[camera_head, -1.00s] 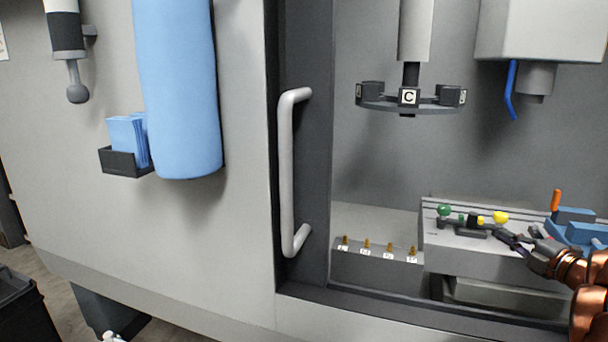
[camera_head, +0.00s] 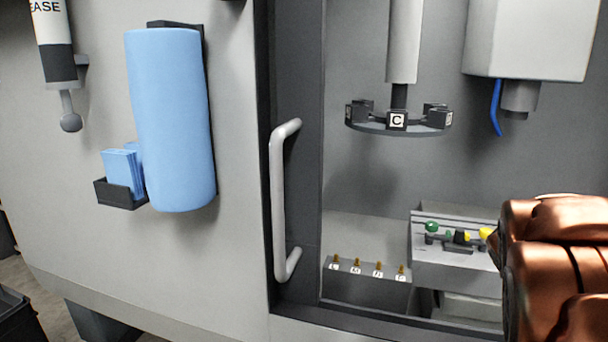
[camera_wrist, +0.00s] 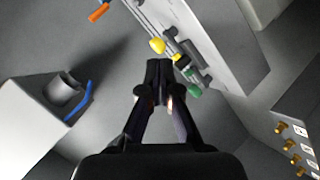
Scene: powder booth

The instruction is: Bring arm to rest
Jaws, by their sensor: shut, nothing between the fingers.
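My gripper (camera_wrist: 158,88) shows in the wrist view with its fingers together and nothing between them. In that view its tips appear just below the yellow knob (camera_wrist: 157,45) and left of the green knob (camera_wrist: 194,90). I cannot tell whether they touch anything. In the head view my copper-coloured arm fills the lower right and the gripper itself is out of sight. The arm hides the right part of the grey block (camera_head: 455,270) that bears the green and yellow knobs.
A door handle (camera_head: 280,200) stands at the opening's left edge. A round carousel marked C (camera_head: 398,125) hangs inside. A rack with several brass pegs (camera_head: 368,287) sits low. A blue roll (camera_head: 172,120) hangs on the left panel.

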